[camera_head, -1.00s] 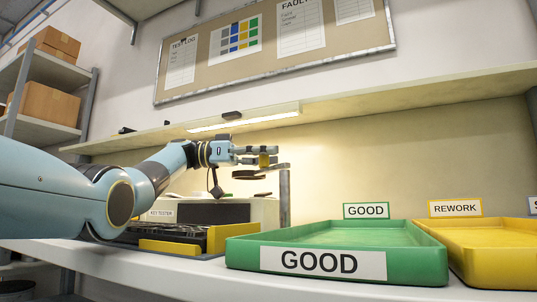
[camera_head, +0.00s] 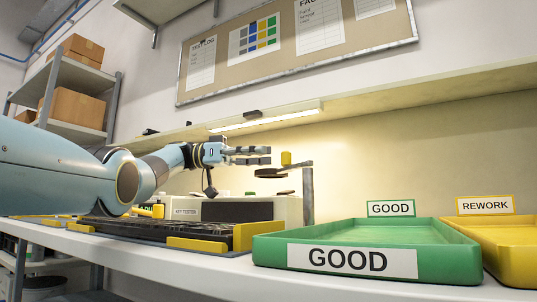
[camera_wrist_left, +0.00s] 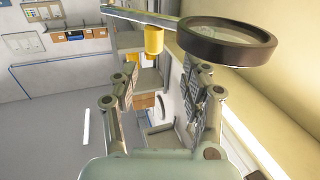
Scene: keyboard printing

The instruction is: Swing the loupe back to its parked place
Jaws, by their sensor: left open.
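The loupe is a dark round lens ring (camera_head: 271,173) on a thin arm, carried by a grey post (camera_head: 308,195) beside the key tester. A yellow knob (camera_head: 286,158) stands up from the loupe's arm. My left gripper (camera_head: 267,155) is open and empty, its fingers pointing right toward the knob, with a small gap between. In the left wrist view, the lens ring (camera_wrist_left: 273,42) is at the upper right and the yellow knob (camera_wrist_left: 153,40) hangs just beyond my open fingers (camera_wrist_left: 162,78). My right gripper is out of view.
The key tester (camera_head: 245,210) and a dark keyboard between yellow rails (camera_head: 198,243) lie below my left arm. A green GOOD tray (camera_head: 455,262) and a yellow REWORK tray (camera_head: 510,258) fill the right of the bench. A lit shelf (camera_head: 400,92) runs behind.

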